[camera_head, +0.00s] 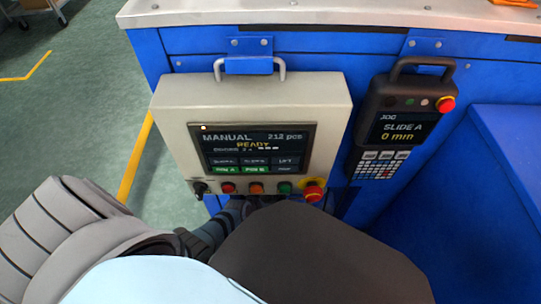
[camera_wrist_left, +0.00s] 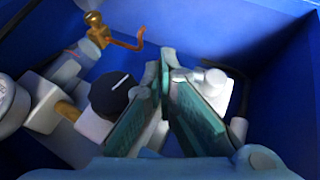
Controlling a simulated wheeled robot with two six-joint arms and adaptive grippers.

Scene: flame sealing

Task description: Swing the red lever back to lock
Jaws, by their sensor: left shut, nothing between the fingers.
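A small orange-red lever (camera_wrist_left: 128,43) shows in the left wrist view at the upper left. It sits on a brass valve fitting (camera_wrist_left: 97,28) and its tip bends upward. My left gripper (camera_wrist_left: 165,66) is shut and empty, its green finger pads meeting at the tips. The fingertips are to the right of the lever and apart from it in the picture; the distance in depth is hard to tell. In the head view my left arm reaches below the control panel and its gripper is hidden. The lever does not show there. My right gripper is in neither view.
A black knob (camera_wrist_left: 110,92) with a white line and a round gauge (camera_wrist_left: 12,105) sit left of my fingers, inside a blue enclosure (camera_wrist_left: 285,80). A control panel (camera_head: 330,100) reading "MANUAL, READY" and a black pendant (camera_head: 385,130) reading "SLIDE A 0 mm" hang on the blue bench.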

